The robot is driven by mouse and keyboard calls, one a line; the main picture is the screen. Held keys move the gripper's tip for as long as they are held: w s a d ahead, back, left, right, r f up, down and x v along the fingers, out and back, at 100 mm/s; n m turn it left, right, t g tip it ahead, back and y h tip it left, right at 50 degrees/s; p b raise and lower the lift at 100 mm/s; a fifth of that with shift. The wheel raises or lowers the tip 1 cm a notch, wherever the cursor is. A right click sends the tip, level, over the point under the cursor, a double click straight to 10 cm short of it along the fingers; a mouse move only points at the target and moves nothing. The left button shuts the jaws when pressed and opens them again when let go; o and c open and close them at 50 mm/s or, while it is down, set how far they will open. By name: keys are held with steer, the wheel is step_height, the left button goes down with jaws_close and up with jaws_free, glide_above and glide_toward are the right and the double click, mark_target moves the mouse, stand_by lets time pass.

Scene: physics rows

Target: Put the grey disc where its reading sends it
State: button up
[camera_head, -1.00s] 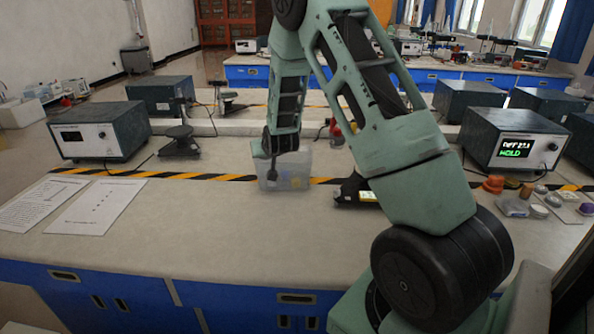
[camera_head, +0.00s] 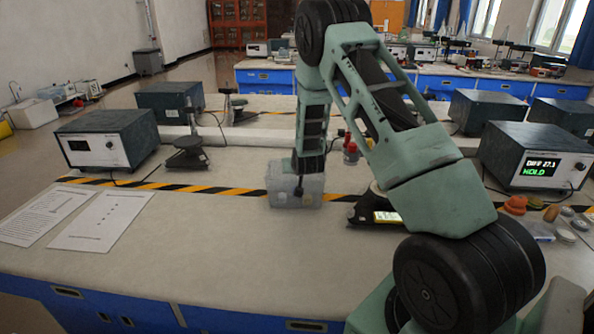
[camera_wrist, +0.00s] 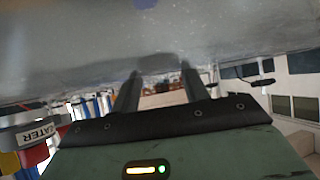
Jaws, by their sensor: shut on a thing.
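My gripper (camera_head: 298,191) points down at the translucent box (camera_head: 284,200) on the bench, beside the striped tape; whether its tips are inside or in front of the box is hard to tell. In the wrist view the two fingers of my gripper (camera_wrist: 161,68) stand apart, with a dark grey patch, seemingly the grey disc (camera_wrist: 156,63), between their tips. A large grey surface fills the view beyond. The disc cannot be made out in the head view. The right instrument (camera_head: 535,160) reads "DIFF 27.1" and "HOLD" in lit text.
A black device with a lit yellow display (camera_head: 386,216) stands right of the box, partly behind my arm. Small orange and grey items (camera_head: 515,204) lie at the right. Two paper sheets (camera_head: 100,220) lie at the left by another instrument (camera_head: 107,138). The front middle bench is clear.

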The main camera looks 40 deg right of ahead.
steer(key=shift+f, duration=0.8)
steer(key=shift+f+b, duration=0.5)
steer(key=shift+f, duration=0.05)
steer(key=o, duration=1.1)
steer(key=shift+c, duration=0.2)
